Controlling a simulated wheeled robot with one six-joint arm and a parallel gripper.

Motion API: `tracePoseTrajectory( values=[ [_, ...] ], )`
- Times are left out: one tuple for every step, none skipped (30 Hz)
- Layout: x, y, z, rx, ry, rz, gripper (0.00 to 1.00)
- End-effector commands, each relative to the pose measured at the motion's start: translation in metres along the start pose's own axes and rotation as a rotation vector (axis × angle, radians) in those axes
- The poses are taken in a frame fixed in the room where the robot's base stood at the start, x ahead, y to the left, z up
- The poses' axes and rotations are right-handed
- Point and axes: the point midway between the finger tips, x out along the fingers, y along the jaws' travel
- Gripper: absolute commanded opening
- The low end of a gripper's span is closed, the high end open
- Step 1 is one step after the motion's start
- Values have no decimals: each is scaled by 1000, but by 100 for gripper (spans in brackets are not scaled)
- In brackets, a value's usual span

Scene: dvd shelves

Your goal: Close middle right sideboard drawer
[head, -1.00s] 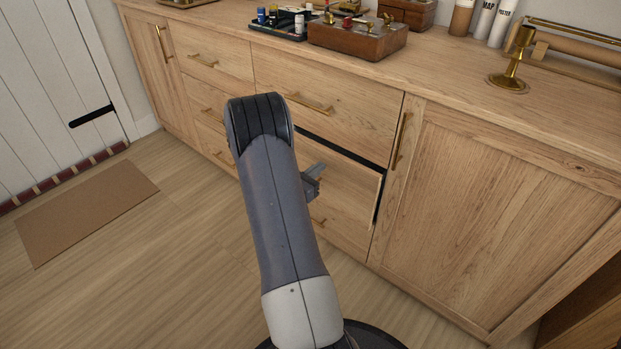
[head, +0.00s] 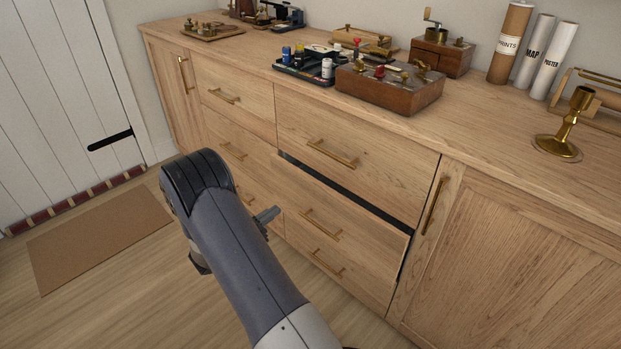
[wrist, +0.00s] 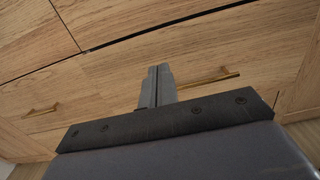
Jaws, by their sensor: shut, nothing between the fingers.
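The middle right sideboard drawer (head: 365,225) stands slightly open, its front proud of the sideboard. A dark gap shows along its top edge and at its right end. Its brass bar handle (head: 320,224) is in plain view. My gripper (head: 268,214) is left of that handle in the head view, mostly hidden behind my arm. In the wrist view my gripper's fingers (wrist: 157,72) are together and empty, pointing at wooden drawer fronts. A brass handle (wrist: 207,79) shows just right of the fingertips. I cannot tell whether the fingers touch the wood.
The upper right drawer (head: 350,130) and lower right drawer (head: 345,275) look shut. A cabinet door (head: 500,255) stands to the right. The sideboard top holds a wooden box (head: 390,90), a brass candlestick (head: 565,130) and paper tubes. Floor with a brown mat (head: 100,235) lies left.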

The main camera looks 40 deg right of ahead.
Motion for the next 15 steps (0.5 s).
tracePoseTrajectory(
  values=[
    [-9, 7, -1, 1, 3, 5, 0],
    [-12, 10, -1, 0, 4, 6, 0],
    [-14, 12, -1, 0, 5, 6, 0],
    [-14, 12, -2, 0, 6, 5, 0],
    [-12, 12, -2, -1, 6, 5, 0],
    [-8, 12, -2, -1, 6, 3, 0],
    [-4, 12, -3, -1, 7, 2, 0],
    [1, 12, -3, 0, 7, 0, 0],
    [7, 11, -3, 0, 6, 0, 0],
    [13, 11, -3, -1, 5, 0, 0],
    [19, 11, -4, -1, 6, -1, 0],
    [28, 11, -4, -1, 6, -1, 0],
    [35, 11, -4, 0, 6, -1, 0],
    [42, 11, -4, 0, 5, -2, 0],
    [50, 11, -4, 2, 6, 0, 0]
  ],
)
